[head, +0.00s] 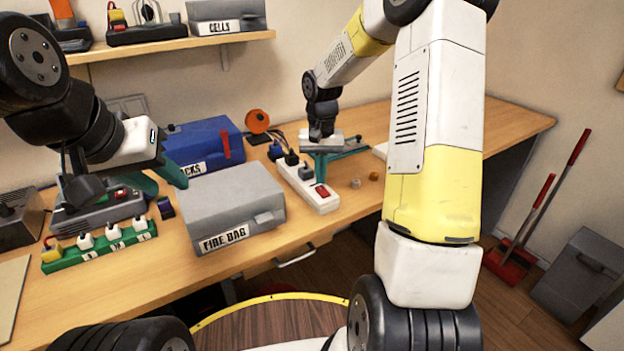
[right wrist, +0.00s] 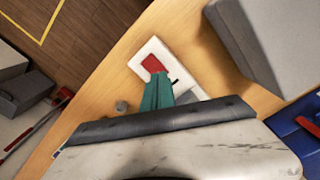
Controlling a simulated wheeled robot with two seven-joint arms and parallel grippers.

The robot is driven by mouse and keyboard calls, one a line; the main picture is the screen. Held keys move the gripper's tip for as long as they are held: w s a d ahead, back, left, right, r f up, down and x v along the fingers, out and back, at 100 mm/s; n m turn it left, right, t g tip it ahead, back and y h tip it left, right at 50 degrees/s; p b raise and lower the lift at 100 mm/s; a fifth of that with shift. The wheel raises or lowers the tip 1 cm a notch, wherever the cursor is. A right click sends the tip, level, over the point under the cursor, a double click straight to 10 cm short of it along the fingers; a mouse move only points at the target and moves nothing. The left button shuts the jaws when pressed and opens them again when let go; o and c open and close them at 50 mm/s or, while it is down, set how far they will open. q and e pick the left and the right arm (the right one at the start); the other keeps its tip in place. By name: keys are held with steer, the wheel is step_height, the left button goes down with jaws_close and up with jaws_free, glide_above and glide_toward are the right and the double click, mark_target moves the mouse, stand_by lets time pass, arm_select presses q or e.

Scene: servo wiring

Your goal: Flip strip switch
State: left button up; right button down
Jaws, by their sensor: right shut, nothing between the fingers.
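The white power strip (head: 308,186) lies on the wooden bench beside the grey fire bag box, with dark plugs in its far part. Its red rocker switch (head: 322,191) is at the near end; the switch also shows in the right wrist view (right wrist: 153,64). My right gripper (head: 321,178) points down over the strip, its teal fingers shut and empty. In the right wrist view the fingertips (right wrist: 158,77) overlap the switch's edge; I cannot tell whether they touch it.
The grey fire bag box (head: 232,208) stands left of the strip, with a blue box (head: 205,143) behind it. A green strip with white plugs (head: 100,247) lies at the left. Small round items (head: 374,176) lie right of the strip. The bench's right end is clear.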

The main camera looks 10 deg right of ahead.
mark_target(320, 188)
steer(key=shift+f, duration=0.95)
stand_by(0.7)
steer(key=shift+r, duration=3.55)
steer(key=shift+r, duration=0.1)
steer(key=s+r+n+t, duration=0.1)
steer(key=s+r+t, duration=0.2)
steer(key=s+r, duration=0.7)
steer(key=s+a+r+n+t+y, duration=0.1)
steer(key=s+a+r+t+y, duration=0.1)
steer(key=s, duration=1.2)
steer(key=shift+s+r+n+t, duration=0.15)
steer(key=shift+r+n+t, duration=0.15)
steer(key=shift+r+t, duration=0.45)
steer(key=shift+a+r, duration=0.1)
steer(key=shift+a, duration=0.1)
